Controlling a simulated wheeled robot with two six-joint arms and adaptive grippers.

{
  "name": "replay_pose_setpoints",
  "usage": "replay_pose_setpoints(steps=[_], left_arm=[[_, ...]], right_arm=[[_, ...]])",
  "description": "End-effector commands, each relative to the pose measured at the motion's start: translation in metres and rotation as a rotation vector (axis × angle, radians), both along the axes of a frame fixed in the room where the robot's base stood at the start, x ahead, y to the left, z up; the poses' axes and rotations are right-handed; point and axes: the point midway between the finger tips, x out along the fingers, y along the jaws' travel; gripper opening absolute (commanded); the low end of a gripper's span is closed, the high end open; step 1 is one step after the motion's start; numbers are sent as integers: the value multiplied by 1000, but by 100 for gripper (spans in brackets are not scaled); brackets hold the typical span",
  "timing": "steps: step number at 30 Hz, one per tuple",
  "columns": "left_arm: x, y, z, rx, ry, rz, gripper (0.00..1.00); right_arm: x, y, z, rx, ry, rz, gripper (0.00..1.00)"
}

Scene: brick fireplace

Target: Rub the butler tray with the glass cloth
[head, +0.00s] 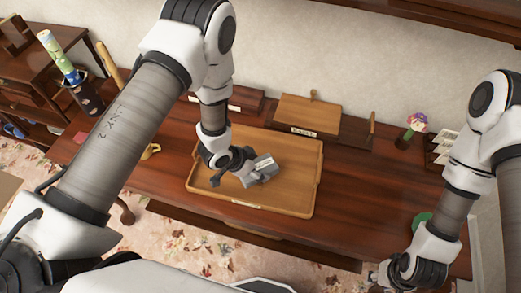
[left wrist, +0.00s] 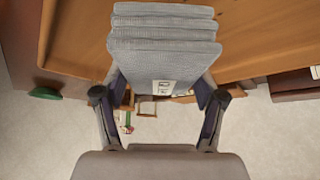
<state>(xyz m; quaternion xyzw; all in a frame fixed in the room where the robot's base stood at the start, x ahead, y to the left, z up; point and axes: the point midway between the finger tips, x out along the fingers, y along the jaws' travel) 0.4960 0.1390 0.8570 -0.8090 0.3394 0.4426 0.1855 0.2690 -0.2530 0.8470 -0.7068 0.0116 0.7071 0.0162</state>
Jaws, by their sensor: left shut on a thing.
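The butler tray (head: 290,195) is a light wooden tray with a low rim, lying flat on the dark table. The glass cloth (head: 264,166) is a grey folded bundle with a small white label. My left gripper (head: 250,177) is over the middle of the tray, shut on the cloth. In the left wrist view the folded cloth (left wrist: 163,50) sits between the two fingers, with the tray's wood (left wrist: 75,40) behind it. I cannot tell whether the cloth touches the tray. My right gripper (head: 374,279) is low at the right, partly cut off by the frame; its jaws are unclear.
A wooden board (head: 308,113) stands behind the tray on the dark table (head: 352,200). A small flower pot (head: 406,137) and a white rack (head: 440,148) are at the right. A green round thing (head: 422,221) lies near my right arm.

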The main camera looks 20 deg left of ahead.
Motion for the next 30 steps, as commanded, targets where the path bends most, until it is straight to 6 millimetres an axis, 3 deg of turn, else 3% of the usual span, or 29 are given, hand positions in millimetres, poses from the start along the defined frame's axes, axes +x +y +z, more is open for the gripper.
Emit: replay_pose_setpoints(steps=[13, 30], left_arm=[[5, 1, 42, 0, -1, 8, 42], [5, 2, 44, -1, -1, 9, 42]], right_arm=[[0, 0, 32, 0, 0, 0, 40], [0, 0, 33, 0, 0, 0, 40]])
